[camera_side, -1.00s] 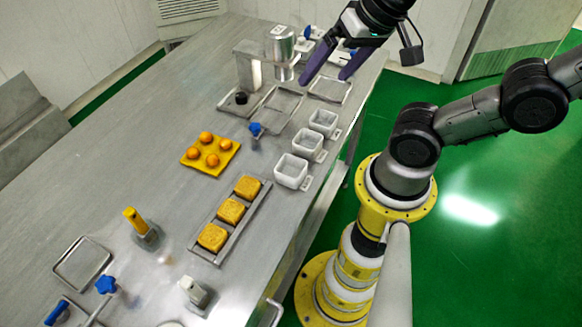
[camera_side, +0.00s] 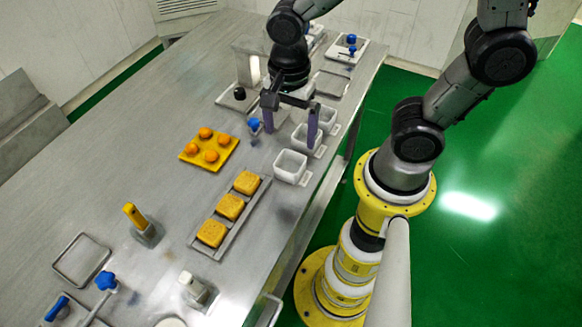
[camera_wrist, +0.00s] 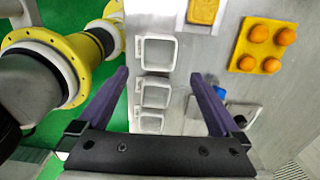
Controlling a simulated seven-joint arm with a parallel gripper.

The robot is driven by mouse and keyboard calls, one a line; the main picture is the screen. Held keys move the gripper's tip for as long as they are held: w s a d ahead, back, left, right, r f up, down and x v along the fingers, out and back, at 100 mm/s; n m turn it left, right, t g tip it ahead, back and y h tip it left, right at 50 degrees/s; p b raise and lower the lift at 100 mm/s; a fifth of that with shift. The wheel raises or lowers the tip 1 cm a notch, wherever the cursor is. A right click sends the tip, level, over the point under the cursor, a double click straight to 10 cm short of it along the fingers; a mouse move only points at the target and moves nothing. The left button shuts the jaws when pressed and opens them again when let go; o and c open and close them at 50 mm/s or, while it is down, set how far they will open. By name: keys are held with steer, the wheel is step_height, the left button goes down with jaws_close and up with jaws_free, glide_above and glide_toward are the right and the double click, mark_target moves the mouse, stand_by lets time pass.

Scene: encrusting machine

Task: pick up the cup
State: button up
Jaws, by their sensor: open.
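Several white square cups with side tabs stand in a row along the table's right side in the side view. The nearest cup (camera_side: 290,168) is clear of my gripper. The middle cup (camera_side: 305,139) is partly behind my right finger, and the far cup (camera_side: 327,116) is beyond it. In the wrist view, the row runs down between my fingers, with one cup (camera_wrist: 157,53) beyond the fingertips and two others (camera_wrist: 155,94) (camera_wrist: 150,123) nearer the palm. My gripper (camera_side: 290,137) is open, pointing down above the row, with nothing between its purple fingers (camera_wrist: 160,75).
A yellow tray of orange balls (camera_side: 211,145) lies left of the cups. Yellow square cakes (camera_side: 229,206) sit in a metal tray nearer the camera. A blue-knobbed part (camera_side: 254,125) is close to my left finger. The metal machine behind is partly hidden by my arm.

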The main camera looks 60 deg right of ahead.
mark_target(290, 163)
steer(key=f, duration=1)
steer(key=shift+s+a, duration=0.1)
steer(key=shift+a, duration=0.1)
